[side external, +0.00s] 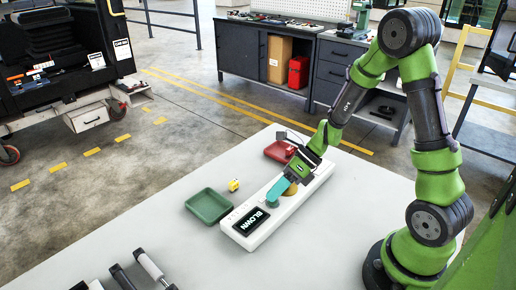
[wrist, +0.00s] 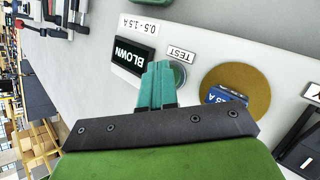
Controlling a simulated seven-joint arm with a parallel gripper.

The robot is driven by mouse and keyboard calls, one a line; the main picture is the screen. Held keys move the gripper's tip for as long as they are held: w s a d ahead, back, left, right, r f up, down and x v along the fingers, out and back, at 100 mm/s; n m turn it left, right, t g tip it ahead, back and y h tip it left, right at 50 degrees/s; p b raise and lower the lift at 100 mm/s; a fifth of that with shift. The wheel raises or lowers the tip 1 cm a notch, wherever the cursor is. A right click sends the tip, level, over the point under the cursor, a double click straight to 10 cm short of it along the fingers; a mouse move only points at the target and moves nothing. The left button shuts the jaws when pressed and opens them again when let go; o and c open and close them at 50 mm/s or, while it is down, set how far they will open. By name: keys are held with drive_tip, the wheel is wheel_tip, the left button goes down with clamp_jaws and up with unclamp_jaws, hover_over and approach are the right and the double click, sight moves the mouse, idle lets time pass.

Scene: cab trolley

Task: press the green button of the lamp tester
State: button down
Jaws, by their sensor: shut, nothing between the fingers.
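The lamp tester (side external: 250,238) is a long white box on the pale table, with a black display (side external: 251,221) reading BLOWN; the display also shows in the wrist view (wrist: 134,57). The round green button (wrist: 180,75) sits beside the TEST label (wrist: 181,53), partly hidden by my fingers. My gripper (side external: 277,190) is shut and empty, its teal fingers pointing down at the tester. In the wrist view the fingertips (wrist: 158,66) overlap the button's left edge; whether they touch it I cannot tell. A brass disc (wrist: 257,88) with a blue piece (wrist: 223,94) on it lies right of the button.
A green tray (side external: 209,206) and a small yellow block (side external: 234,185) lie left of the tester. A red tray (side external: 281,151) stands behind it. Dark and white cylindrical items (side external: 150,265) lie at the table's front left. Bare table is free in front of the tester.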

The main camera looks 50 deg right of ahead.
drive_tip(key=shift+r, duration=0.95)
drive_tip(key=shift+r, duration=0.1)
wheel_tip(320, 180, up, 5)
drive_tip(key=shift+f, duration=0.1)
idle(0.3)
idle(0.5)
